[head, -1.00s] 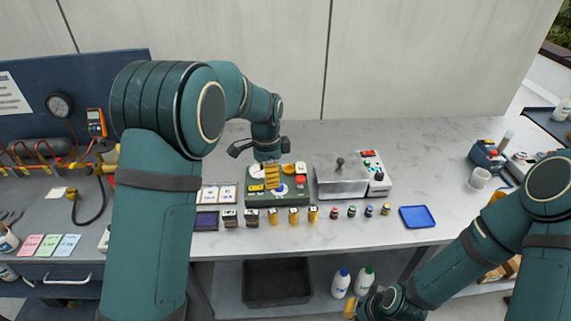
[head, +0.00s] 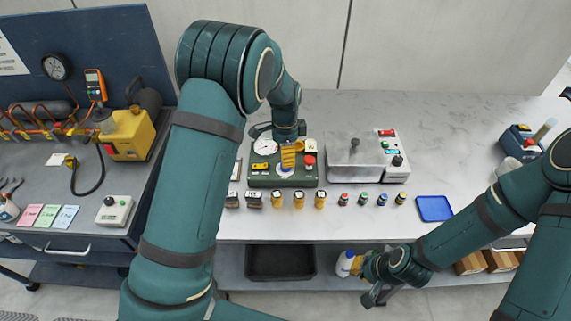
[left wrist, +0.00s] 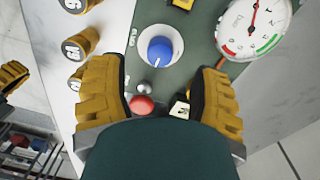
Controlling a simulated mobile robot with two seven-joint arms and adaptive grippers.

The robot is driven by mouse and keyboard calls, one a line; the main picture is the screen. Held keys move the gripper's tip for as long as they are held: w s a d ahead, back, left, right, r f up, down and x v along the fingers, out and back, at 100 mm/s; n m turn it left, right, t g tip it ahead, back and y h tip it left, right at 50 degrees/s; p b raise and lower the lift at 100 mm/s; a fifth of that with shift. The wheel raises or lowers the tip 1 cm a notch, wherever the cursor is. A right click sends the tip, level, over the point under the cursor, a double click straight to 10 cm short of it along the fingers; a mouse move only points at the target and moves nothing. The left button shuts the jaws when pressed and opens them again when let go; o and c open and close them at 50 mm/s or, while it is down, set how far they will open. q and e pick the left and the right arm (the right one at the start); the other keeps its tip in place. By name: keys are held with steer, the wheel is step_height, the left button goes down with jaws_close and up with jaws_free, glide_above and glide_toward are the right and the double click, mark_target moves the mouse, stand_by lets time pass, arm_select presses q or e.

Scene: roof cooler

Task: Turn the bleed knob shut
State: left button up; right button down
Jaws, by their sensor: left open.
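A green panel (head: 300,182) stands on the bench. The left wrist view shows its blue knob (left wrist: 160,50) in a white ring; the label beside it is not readable. A red button (left wrist: 141,105), a small silver knob (left wrist: 148,88) and a round gauge (left wrist: 252,25) are on the same panel. My left gripper (head: 289,155) hangs over the panel. In the left wrist view its open yellow fingers (left wrist: 162,80) lie either side of the red button, with the blue knob just beyond. Nothing is between the fingers. My right gripper (head: 374,295) is low in front of the bench, its fingers unclear.
A grey lidded box (head: 352,170) stands right of the panel. Several small bottles and yellow-wrapped cylinders line the bench front, beside a blue tray (head: 434,208). A yellow pump (head: 130,135) is on the left cart. A black bin (head: 280,262) sits on the lower shelf.

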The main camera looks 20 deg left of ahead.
arm_select(q)
steer(key=shift+s+f, duration=0.1)
steer(key=shift+f, duration=2.25)
jaws_close()
